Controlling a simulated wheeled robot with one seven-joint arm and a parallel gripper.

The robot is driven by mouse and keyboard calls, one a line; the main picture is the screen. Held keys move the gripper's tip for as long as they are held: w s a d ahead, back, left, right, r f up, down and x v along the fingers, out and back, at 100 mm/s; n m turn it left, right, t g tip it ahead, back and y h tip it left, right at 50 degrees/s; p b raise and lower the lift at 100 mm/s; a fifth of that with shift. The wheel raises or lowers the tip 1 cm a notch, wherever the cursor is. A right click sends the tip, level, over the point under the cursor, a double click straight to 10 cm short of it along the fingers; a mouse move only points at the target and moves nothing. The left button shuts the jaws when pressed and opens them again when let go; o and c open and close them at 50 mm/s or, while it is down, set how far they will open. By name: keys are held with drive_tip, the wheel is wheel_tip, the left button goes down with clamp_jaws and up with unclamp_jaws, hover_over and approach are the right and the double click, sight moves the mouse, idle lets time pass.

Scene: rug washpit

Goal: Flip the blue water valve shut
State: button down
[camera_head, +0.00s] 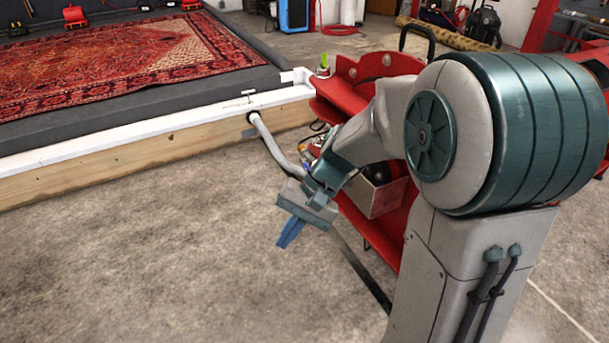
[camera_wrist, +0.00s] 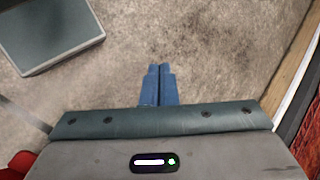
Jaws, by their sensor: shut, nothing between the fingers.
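My gripper (camera_head: 284,245) has blue fingers that point down over the bare concrete floor. In the wrist view the two fingers (camera_wrist: 159,68) lie side by side, shut and empty. In the head view a small blue spot (camera_head: 306,167) with brass-coloured fittings shows just behind my gripper's wrist, by the red cart. It may be the blue water valve, but it is partly hidden by my arm and too small to tell its handle position. My fingers are apart from it, nearer the camera. No valve shows in the wrist view.
A red cart (camera_head: 342,107) stands behind my arm, mostly hidden. A grey hose (camera_head: 270,142) runs from the wooden pit wall (camera_head: 150,150) towards it. A patterned red rug (camera_head: 110,65) lies in the pit. The floor (camera_head: 150,260) at the left front is clear.

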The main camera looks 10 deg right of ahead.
drive_tip(key=w+a+f+m+t+y+b, duration=0.2)
drive_tip(key=w+f+m+y+b, duration=0.25)
drive_tip(key=w+f+y, duration=0.35)
drive_tip(key=w+a+f+m+t+y+b, duration=0.25)
drive_tip(key=w+f+y+b, duration=0.3)
drive_tip(key=w, duration=0.55)
drive_tip(key=w+d+f+m+t+h+b, duration=0.3)
drive_tip(key=w+d+f+m+t+h, duration=0.3)
drive_tip(key=d+f+m+t, duration=0.3)
drive_tip(key=w+d+f+m+t+h+b, duration=0.4)
drive_tip(key=w+d+f+m+t+h, duration=0.2)
drive_tip(key=d+f+m+t, duration=0.4)
drive_tip(key=f+m+t, duration=0.1)
drive_tip(key=m+t, duration=0.2)
drive_tip(key=t, duration=0.2)
drive_tip(key=shift+f, duration=0.25)
